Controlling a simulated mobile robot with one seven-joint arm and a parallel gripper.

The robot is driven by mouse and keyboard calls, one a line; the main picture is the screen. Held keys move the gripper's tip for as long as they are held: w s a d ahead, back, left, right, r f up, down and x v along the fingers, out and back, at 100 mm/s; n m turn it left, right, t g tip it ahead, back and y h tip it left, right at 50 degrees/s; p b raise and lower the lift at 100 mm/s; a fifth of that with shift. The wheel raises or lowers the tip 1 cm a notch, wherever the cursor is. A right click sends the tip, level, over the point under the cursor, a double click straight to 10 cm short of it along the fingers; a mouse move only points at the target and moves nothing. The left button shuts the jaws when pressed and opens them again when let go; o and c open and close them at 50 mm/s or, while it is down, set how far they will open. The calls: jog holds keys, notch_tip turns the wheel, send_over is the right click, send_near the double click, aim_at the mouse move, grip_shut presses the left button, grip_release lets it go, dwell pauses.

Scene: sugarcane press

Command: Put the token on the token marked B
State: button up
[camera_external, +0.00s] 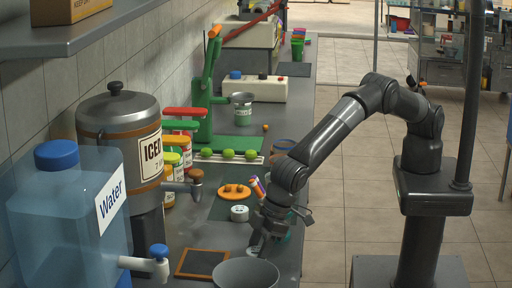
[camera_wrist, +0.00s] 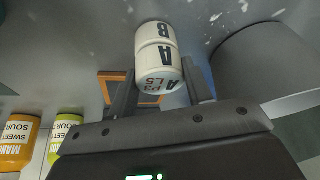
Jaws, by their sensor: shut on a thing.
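My gripper (camera_wrist: 163,78) is shut on a white token marked A (camera_wrist: 161,66), with one dark finger on each side of it. In the external view my gripper (camera_external: 259,242) is low over the counter, and a bit of white (camera_external: 253,250) shows by the fingertips. The arm hides much there.
A grey bowl (camera_external: 246,274) stands close to my gripper, and an orange-framed dark board (camera_external: 201,263) lies left of it. Another white round piece (camera_external: 239,213) sits farther back, near an orange plate (camera_external: 234,191). A drink dispenser (camera_external: 119,120) and water jug (camera_external: 62,215) stand left.

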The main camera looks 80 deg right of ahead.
jog(key=shift+f, duration=0.1)
jog(key=o, duration=1)
jog(key=v, duration=1.2)
